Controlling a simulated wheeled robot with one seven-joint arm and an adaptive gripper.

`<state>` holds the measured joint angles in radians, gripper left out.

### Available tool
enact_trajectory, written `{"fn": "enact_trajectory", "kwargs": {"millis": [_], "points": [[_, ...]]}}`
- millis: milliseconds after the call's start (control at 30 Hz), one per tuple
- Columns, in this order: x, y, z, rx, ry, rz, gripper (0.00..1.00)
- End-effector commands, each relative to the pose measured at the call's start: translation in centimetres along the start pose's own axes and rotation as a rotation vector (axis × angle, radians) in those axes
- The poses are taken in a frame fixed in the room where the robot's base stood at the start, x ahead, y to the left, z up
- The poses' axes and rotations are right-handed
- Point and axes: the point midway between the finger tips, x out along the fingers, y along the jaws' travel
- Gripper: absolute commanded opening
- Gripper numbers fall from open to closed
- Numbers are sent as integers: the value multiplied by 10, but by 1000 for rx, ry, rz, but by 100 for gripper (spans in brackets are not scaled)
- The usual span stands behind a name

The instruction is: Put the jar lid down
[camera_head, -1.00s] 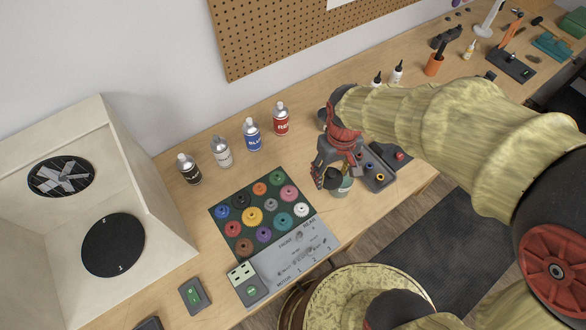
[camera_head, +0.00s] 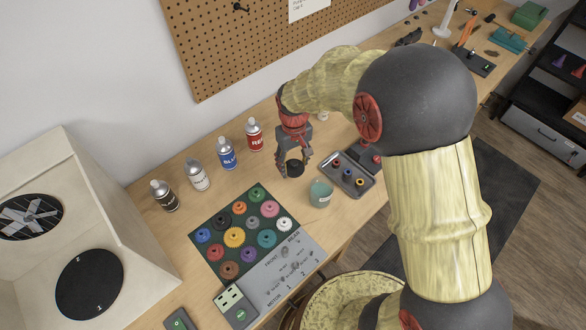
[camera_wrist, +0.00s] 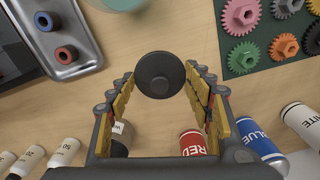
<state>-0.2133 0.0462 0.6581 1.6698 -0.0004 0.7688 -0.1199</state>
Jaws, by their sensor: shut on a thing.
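A dark round jar lid (camera_head: 295,167) is between the fingertips of my gripper (camera_head: 295,170). In the wrist view the lid (camera_wrist: 160,75) sits between the tips of my gripper (camera_wrist: 160,78), which is shut on it. The lid shows over bare wood of the table (camera_head: 262,180), and I cannot tell whether it touches the surface. The teal jar (camera_head: 320,193) stands uncovered to the right of and nearer than the lid. Part of the jar (camera_wrist: 122,4) shows at the top edge of the wrist view.
A grey tray (camera_head: 345,163) with small coloured rings lies right of the jar. A green mat (camera_head: 205,222) with several coloured gears lies to the left. Spray cans, including the red (camera_head: 254,136) and blue (camera_head: 228,154) ones, stand behind it.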

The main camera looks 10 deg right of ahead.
Motion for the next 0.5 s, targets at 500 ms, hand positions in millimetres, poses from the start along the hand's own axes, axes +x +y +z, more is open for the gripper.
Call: {"fn": "enact_trajectory", "kwargs": {"millis": [500], "points": [[40,2,-9,0,2,0,34]]}}
